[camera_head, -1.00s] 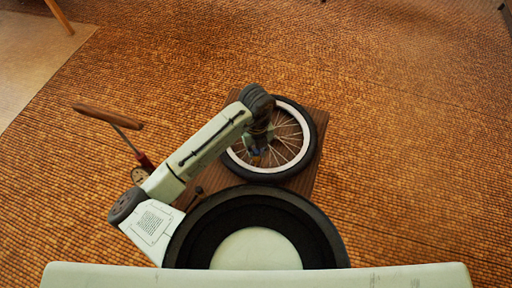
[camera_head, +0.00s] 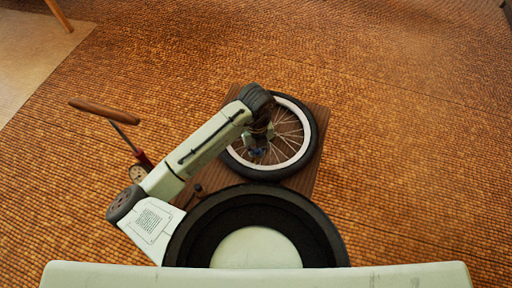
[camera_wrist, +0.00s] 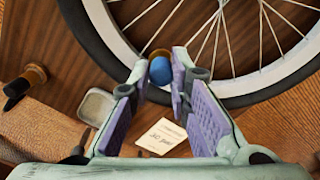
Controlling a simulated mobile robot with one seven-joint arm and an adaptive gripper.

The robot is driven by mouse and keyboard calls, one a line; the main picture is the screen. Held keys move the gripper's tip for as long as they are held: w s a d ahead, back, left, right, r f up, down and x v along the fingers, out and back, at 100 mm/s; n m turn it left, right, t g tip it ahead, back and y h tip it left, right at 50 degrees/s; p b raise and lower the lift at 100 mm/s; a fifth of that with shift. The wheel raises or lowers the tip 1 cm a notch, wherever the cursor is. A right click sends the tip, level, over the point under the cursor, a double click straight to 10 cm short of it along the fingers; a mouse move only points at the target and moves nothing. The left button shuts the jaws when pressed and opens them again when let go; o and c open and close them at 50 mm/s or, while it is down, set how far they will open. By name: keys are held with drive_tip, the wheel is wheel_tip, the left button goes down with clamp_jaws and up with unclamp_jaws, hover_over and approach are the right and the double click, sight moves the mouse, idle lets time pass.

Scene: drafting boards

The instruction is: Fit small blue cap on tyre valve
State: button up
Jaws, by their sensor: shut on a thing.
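The small blue cap (camera_wrist: 161,71) is between the fingertips of my gripper (camera_wrist: 164,75), which is shut on it. A brass-coloured piece, likely the tyre valve (camera_wrist: 157,53), shows just behind the cap by the white rim. I cannot tell whether the cap touches it or sits on it. The spoked wheel (camera_head: 309,133) with its black tyre lies flat on a wooden board. In the head view my gripper (camera_head: 257,151) is over the lower left inside of the wheel, mostly hidden by my wrist.
The dark wooden board (camera_head: 303,184) bears the wheel. In the wrist view, a small grey dish (camera_wrist: 96,106), a white card with writing (camera_wrist: 163,138) and a black-and-brown object (camera_wrist: 24,84) lie near my fingers. A pump with a wooden handle (camera_head: 104,111) stands left of my arm.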

drive_tip(key=shift+f+b, duration=0.4)
drive_tip(key=shift+f, duration=0.1)
drive_tip(key=o, duration=0.8)
drive_tip(key=shift+r, duration=0.1)
drive_tip(key=shift+c, duration=0.2)
wheel_tip(320, 180, up, 12)
drive_tip(key=shift+d, duration=0.1)
